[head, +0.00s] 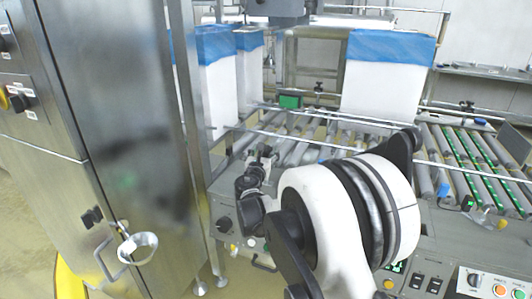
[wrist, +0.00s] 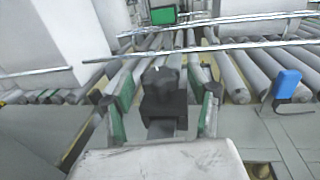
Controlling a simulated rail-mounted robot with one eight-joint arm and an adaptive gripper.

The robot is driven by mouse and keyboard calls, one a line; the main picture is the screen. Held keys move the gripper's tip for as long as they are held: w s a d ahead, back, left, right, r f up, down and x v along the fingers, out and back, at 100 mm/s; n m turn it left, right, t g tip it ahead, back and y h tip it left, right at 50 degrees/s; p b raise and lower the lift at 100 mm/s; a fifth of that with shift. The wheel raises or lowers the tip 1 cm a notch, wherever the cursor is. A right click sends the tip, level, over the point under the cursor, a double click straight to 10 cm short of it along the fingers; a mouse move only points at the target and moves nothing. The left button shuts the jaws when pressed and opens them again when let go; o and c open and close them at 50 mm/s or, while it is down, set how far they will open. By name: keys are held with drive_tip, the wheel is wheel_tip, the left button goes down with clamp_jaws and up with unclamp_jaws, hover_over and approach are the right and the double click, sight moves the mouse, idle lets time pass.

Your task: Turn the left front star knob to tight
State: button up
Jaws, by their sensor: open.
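In the wrist view a dark star-shaped knob (wrist: 160,78) sits on a black block, in the middle between the fingers of my gripper (wrist: 158,95). The fingers stand apart on its left and right, and I see a gap on each side, so they do not appear to grip it. In the head view my gripper (head: 262,157) is at the front left of the roller conveyor, small and dark beyond my white arm. There the knob cannot be told apart from the gripper's dark parts. I cannot read how tight the knob is.
Metal guide rails (wrist: 230,45) cross above the rollers beyond the knob. A blue part (wrist: 286,84) stands to the right. In the head view a steel cabinet (head: 120,150) is on the left, and a white box with blue liner (head: 390,80) stands behind.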

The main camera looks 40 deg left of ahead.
drive_tip(key=shift+w+a, duration=0.1)
drive_tip(key=shift+w, duration=0.15)
drive_tip(key=c, duration=1.2)
drive_tip(key=shift+a+m+t+h, duration=0.1)
drive_tip(key=shift+m+t+h, duration=0.3)
drive_tip(key=shift+m+h, duration=0.45)
drive_tip(key=shift+c, duration=0.2)
drive_tip(key=shift+m+t+h, duration=0.5)
drive_tip(key=shift+m+h, duration=0.95)
drive_tip(key=shift+h, duration=1.1)
drive_tip(key=o, duration=1.2)
drive_tip(key=shift+o, duration=0.2)
